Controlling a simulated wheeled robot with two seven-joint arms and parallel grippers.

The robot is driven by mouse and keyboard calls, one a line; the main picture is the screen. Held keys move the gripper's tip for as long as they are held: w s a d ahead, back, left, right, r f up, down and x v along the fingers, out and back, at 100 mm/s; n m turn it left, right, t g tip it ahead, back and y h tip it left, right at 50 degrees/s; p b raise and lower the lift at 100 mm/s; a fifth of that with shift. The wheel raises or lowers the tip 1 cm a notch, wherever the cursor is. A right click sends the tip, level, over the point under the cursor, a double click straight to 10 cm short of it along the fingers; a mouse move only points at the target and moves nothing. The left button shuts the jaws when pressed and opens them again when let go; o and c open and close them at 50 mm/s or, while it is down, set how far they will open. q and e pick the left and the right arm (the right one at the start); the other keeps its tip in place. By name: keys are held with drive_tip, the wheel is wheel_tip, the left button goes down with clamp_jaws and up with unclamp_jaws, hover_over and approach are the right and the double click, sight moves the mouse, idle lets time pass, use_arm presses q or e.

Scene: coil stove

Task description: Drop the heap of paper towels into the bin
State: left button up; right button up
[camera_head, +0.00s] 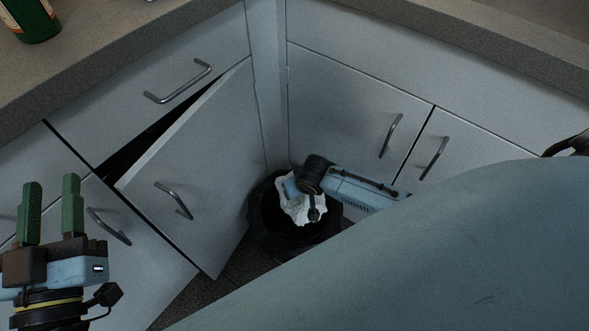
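The black bin (268,222) stands on the floor in the corner between the cabinets. The white crumpled paper towels (298,208) show at the bin's mouth, partly covered by my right gripper (292,192). The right gripper is over the bin, right at the towels. Its fingertips are hidden, so I cannot tell whether it grips the towels or whether they rest on anything. My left gripper (51,208) is at the lower left, with its two green fingers apart and nothing between them, well away from the bin.
A cabinet door (197,165) stands ajar just left of the bin. Closed cabinet doors (350,110) with bar handles lie behind and to the right. The countertop (100,55) runs above, with a green bottle (32,18) at upper left. My arm covers the lower right.

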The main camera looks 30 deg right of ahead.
use_arm(q)
drive_tip(key=shift+s+d+r+t+h, duration=0.15)
drive_tip(key=shift+s+r+t, duration=0.1)
drive_tip(key=shift+r+t, duration=0.4)
drive_tip(key=shift+s+a+r+t+h, duration=0.2)
drive_tip(key=shift+r+t, duration=0.25)
drive_tip(key=shift+r, duration=0.3)
use_arm(e)
drive_tip(key=shift+f, duration=0.3)
drive_tip(key=o, duration=1)
drive_tip(key=shift+o, duration=0.2)
